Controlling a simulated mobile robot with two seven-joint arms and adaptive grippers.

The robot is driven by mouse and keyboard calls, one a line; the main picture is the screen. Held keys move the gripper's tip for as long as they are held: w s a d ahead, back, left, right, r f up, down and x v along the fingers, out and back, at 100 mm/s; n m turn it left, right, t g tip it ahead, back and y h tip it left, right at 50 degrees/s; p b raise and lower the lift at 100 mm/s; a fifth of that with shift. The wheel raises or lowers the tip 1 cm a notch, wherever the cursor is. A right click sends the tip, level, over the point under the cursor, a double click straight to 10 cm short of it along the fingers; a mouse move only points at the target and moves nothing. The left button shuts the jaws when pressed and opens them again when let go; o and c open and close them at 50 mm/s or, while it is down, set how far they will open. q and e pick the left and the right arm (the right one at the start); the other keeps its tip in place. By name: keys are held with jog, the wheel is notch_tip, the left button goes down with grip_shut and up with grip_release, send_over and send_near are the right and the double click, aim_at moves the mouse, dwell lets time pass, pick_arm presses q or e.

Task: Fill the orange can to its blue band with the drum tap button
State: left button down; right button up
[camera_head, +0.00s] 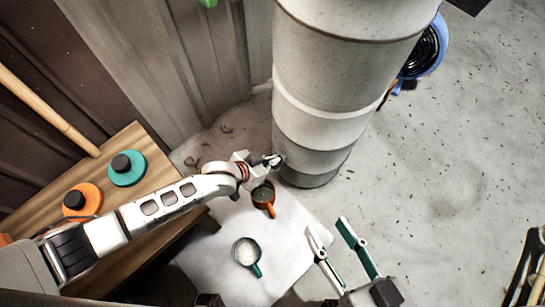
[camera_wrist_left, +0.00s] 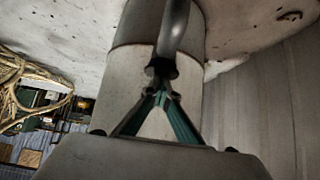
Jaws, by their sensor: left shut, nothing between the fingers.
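The orange can (camera_head: 271,209) stands on a white sheet (camera_head: 213,268) at the foot of the pale grey drum (camera_head: 322,72). I look down into its dark opening; its blue band and fill level cannot be made out. My left gripper (camera_head: 276,161) is shut and empty at the drum's lower side, just above the can. In the left wrist view its fingertips (camera_wrist_left: 161,85) meet at the lower end of a dark tap-like part (camera_wrist_left: 170,35) in front of the drum (camera_wrist_left: 138,58); contact is unclear. The button cannot be made out. My right gripper (camera_head: 325,226) is open and empty.
A teal can (camera_head: 258,270) with pale contents stands on the sheet. A wooden bench (camera_head: 150,200) at left carries a teal lid-like disc (camera_head: 137,173) and an orange one (camera_head: 94,195). The floor at right is mostly clear.

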pick_arm(q)
jog(key=shift+s+a+f, duration=0.2)
jog(key=shift+s+f, duration=0.2)
jog(key=shift+f, duration=0.1)
jog(key=shift+s+a+f, duration=0.15)
jog(key=shift+s+f, duration=0.2)
jog(key=shift+f, duration=0.1)
jog(key=shift+s+f, duration=0.1)
jog(key=shift+f, duration=0.05)
jog(key=shift+a, duration=0.1)
jog(key=shift+s+a+r, duration=0.2)
jog(key=shift+a+r, duration=0.05)
jog(key=shift+r, duration=0.2)
notch_tip(320, 180, up, 7)
jog(key=s+a, duration=0.2)
jog(key=shift+a, duration=0.35)
dwell(0.4)
jog(key=shift+f, duration=0.1)
